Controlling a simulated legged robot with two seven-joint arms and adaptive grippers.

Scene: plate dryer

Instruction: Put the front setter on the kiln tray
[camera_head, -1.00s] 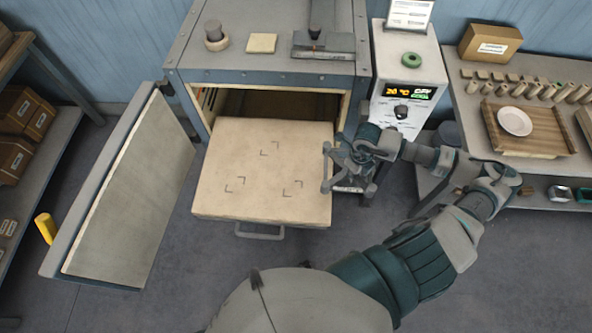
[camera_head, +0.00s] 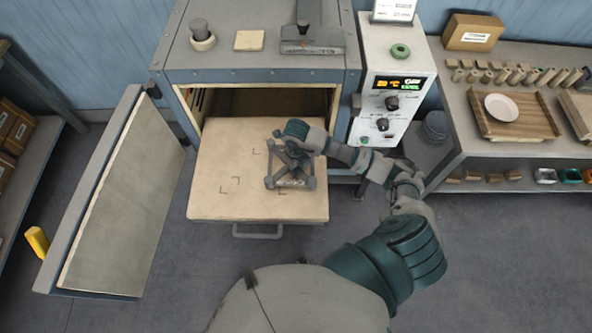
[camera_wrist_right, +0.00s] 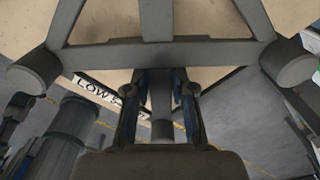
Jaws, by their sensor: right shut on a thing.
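The setter (camera_head: 291,184), a dark grey three-cornered frame with round posts at its corners, is in my right gripper (camera_head: 290,148). It is over the right half of the pale kiln tray (camera_head: 215,165), which is pulled out in front of the kiln opening. I cannot tell whether the setter touches the tray. In the right wrist view the setter's bar (camera_wrist_right: 225,53) crosses above my right gripper's fingers (camera_wrist_right: 160,82), with a round post at each end. Corner marks show on the tray left of the setter; others are partly hidden by it. My left gripper is not in view.
The kiln door (camera_head: 125,205) stands open at the left. The control box (camera_head: 395,75) is right of the kiln. A bench at the right holds a wooden rack with a white plate (camera_head: 501,107). The tray's left half is clear.

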